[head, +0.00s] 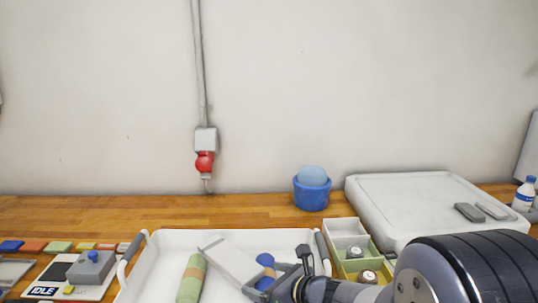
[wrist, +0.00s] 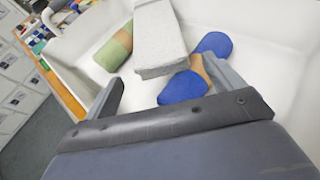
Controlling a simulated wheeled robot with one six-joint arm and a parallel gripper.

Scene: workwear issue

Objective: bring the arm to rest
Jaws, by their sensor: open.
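My gripper (head: 284,283) is low over the right part of a white tray (head: 160,245), with my arm reaching in from the lower right. In the wrist view my gripper (wrist: 175,90) shows its two fingers spread apart. A pale grey block (wrist: 157,35) lies ahead of the fingers, with its near end between them in the picture. A blue roll with a tan band (wrist: 185,86) lies close to the right finger; whether they touch I cannot tell. A green roll with a tan band (wrist: 112,50) lies left of the grey block.
A divided box (head: 344,228) with small items stands right of the tray. Behind are a blue cup (head: 311,194) and a large white lidded case (head: 420,205). A device marked IDLE (head: 75,275) and several coloured pieces lie left. Bare wood (head: 220,211) runs along the wall.

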